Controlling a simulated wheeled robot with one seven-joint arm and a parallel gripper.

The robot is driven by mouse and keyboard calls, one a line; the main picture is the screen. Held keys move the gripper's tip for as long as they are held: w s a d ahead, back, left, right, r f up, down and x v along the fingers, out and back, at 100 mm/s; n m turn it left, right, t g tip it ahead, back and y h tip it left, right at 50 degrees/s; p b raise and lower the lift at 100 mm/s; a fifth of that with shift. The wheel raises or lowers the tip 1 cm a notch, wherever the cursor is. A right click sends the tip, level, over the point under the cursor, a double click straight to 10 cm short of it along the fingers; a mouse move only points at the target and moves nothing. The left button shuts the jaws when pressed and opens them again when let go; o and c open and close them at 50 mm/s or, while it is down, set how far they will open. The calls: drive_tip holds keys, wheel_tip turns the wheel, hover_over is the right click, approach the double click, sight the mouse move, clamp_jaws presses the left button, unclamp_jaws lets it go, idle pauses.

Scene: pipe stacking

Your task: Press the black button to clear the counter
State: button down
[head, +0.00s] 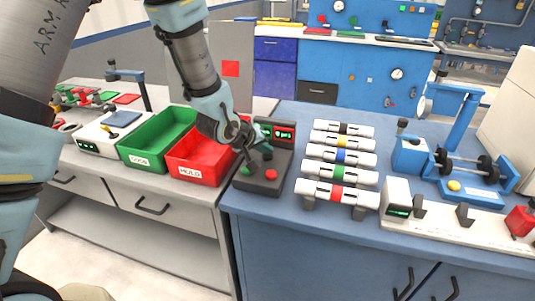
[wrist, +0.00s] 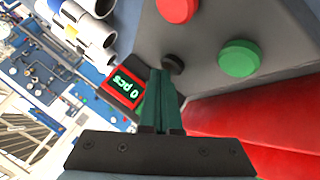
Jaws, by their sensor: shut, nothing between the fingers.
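The dark control box (head: 281,160) stands at the left end of the blue bench. It carries a red button (head: 271,175), a green button (head: 267,153) and a counter display (head: 284,134). The display (wrist: 126,87) appears inverted there and seems to read 0 pcs. My gripper (wrist: 163,74) is shut and empty, its tips at the near edge of the black button. I cannot tell whether they touch. In the head view my gripper (head: 250,163) hides the black button.
A red bin (head: 196,172) and a green bin (head: 140,157) stand left of the box. Several white pipes with coloured bands (head: 317,188) rest in a rack to the right. A blue device (head: 460,185) stands farther right.

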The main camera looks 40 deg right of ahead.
sight(265, 157)
drive_tip(key=shift+r+p, duration=0.4)
drive_tip(key=shift+r, duration=0.3)
drive_tip(key=shift+r+p, duration=1.85)
drive_tip(key=shift+r, duration=0.7)
